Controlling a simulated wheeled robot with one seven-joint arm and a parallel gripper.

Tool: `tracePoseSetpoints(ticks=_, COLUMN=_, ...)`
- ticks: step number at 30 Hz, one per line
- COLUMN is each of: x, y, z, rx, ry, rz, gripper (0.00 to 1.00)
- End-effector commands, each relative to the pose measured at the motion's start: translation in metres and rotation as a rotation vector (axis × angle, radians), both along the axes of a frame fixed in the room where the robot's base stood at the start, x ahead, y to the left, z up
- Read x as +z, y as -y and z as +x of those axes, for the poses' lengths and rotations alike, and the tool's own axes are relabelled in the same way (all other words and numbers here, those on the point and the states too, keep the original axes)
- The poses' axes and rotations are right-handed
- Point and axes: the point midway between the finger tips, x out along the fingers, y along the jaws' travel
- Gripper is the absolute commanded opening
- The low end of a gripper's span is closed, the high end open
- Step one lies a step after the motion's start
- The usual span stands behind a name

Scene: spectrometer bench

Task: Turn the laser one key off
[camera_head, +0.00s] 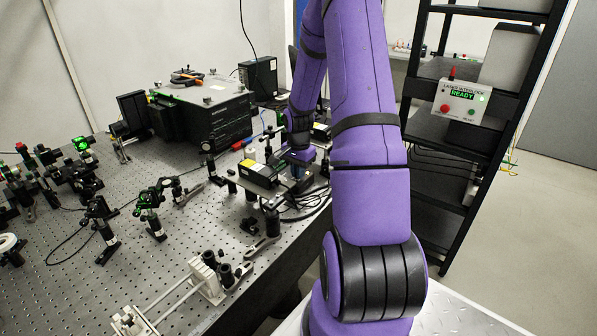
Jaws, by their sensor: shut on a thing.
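A small black laser box (260,175) with a yellow label sits on posts near the right edge of the optical table. A second black laser box (321,131) with a yellow label is partly hidden behind my arm. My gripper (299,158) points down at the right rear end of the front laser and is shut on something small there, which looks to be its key. The fingertips and the key are too small and covered to see clearly, so the key's angle cannot be told.
The perforated table (190,235) carries several lens mounts and posts at left. A large black instrument (203,110) stands behind. Cables (305,207) lie beside the front laser. An interlock box (461,101) showing READY hangs on the black rack at right.

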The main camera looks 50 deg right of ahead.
Motion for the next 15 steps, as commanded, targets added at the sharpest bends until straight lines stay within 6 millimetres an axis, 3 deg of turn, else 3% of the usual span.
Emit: tracePoseSetpoints(ticks=15, x=0.0005, y=-0.0005, z=0.0022, rx=0.391, ry=0.001, rz=-0.001, gripper=0.0)
